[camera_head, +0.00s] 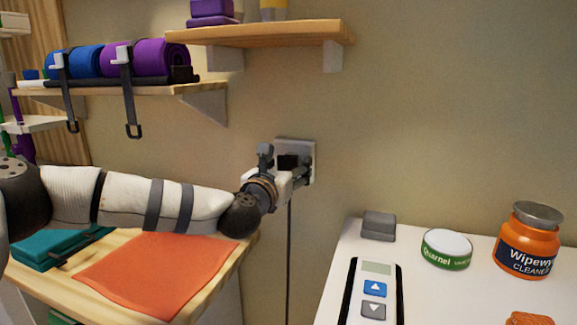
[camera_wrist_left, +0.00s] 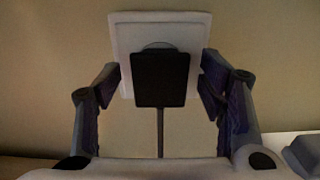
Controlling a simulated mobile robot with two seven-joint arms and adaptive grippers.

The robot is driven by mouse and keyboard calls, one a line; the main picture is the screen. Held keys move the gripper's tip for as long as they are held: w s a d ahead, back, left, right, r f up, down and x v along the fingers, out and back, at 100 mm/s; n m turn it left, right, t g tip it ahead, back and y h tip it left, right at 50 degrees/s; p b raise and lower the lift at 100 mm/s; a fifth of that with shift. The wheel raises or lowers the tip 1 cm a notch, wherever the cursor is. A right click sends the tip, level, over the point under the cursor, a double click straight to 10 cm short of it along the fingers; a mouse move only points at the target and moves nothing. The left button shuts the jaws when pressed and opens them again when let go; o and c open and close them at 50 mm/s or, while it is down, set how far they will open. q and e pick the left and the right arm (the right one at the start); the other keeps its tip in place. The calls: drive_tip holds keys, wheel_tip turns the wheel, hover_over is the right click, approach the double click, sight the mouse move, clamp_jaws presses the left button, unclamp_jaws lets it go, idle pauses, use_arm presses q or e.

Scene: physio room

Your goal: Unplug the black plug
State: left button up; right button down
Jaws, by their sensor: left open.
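The black plug (camera_head: 288,162) sits in a pale wall socket (camera_head: 308,150), and its dark cord (camera_head: 289,260) hangs straight down the wall. The left wrist view shows the plug (camera_wrist_left: 161,79) in front of the white socket plate (camera_wrist_left: 188,22). My left gripper (camera_head: 284,165) is at the socket. Its two fingers (camera_wrist_left: 161,88) stand open, one on each side of the plug, with a visible gap on both sides. The gripper partly covers the plug and socket in the head view. My right gripper is not in view.
Shelves with rolled mats (camera_head: 150,58) hang above my left arm. Below it is a wooden table with an orange cloth (camera_head: 155,272). A white surface at right holds a grey block (camera_head: 378,226), a green-labelled tin (camera_head: 446,249), an orange jar (camera_head: 528,243) and a control panel (camera_head: 374,290).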

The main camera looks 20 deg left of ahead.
sight(287, 167)
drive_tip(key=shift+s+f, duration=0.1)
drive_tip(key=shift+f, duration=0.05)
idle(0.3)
